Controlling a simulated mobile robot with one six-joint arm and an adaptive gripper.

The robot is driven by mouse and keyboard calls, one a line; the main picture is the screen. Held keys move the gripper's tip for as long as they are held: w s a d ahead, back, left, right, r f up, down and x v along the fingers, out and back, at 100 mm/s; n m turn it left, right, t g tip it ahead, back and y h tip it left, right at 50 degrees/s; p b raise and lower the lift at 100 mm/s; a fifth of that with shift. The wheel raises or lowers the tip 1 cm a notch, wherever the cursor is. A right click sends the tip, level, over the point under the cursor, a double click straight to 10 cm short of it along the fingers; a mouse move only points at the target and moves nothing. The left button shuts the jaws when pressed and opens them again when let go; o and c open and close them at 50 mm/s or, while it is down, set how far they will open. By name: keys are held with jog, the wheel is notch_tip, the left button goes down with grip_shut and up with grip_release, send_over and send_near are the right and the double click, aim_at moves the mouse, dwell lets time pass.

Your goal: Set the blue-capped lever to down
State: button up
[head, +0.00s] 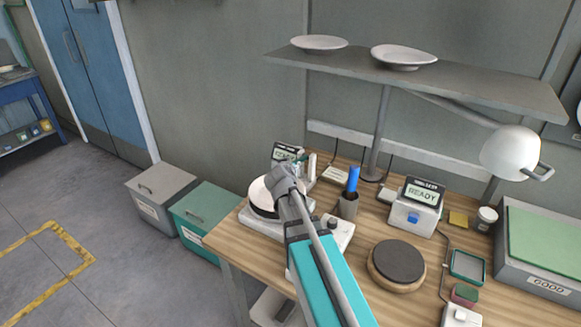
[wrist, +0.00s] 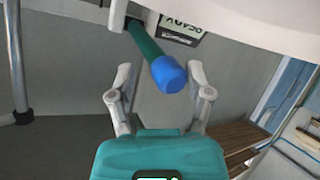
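The blue-capped lever (wrist: 168,74) shows in the wrist view as a dark green rod with a blue cap, reaching out from beside an upside-down display panel (wrist: 181,28). My gripper (wrist: 160,80) is open, with one finger on each side of the cap in the picture. Gaps show on both sides, and I see no contact. In the head view my gripper (head: 293,170) is over the machine at the left of the bench, by a small READY display (head: 288,152). My arm and gripper hide most of the lever there.
A white READY box (head: 413,219) and a round dark pad (head: 399,261) are farther right. A shelf (head: 450,91) with two plates overhangs the bench. Grey and green bins stand left.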

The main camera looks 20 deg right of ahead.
aim_at(302, 184)
jog(key=shift+s+d+f+b, duration=0.3)
jog(key=shift+s+f+b, duration=0.15)
jog(key=shift+f+b, duration=0.1)
jog(key=shift+s+d+f+b, duration=0.3)
jog(key=shift+s+f+b, duration=0.1)
jog(key=shift+s, duration=0.1)
jog(key=shift+s+d+f+b, duration=0.25)
jog(key=shift+s+f+b, duration=0.1)
jog(key=shift+s, duration=0.1)
jog(key=shift+s+d+f+b, duration=0.55)
jog(key=shift+s+f+b, duration=0.15)
jog(key=shift+b, duration=0.05)
jog(key=shift+s+d+f+b, duration=0.15)
jog(key=shift+d+f+b, duration=0.15)
jog(key=shift+f, duration=0.2)
jog(key=shift+s+d+f+b, duration=0.2)
jog(key=shift+s+d+b, duration=0.1)
jog(key=shift+s, duration=0.1)
jog(key=shift+a, duration=0.1)
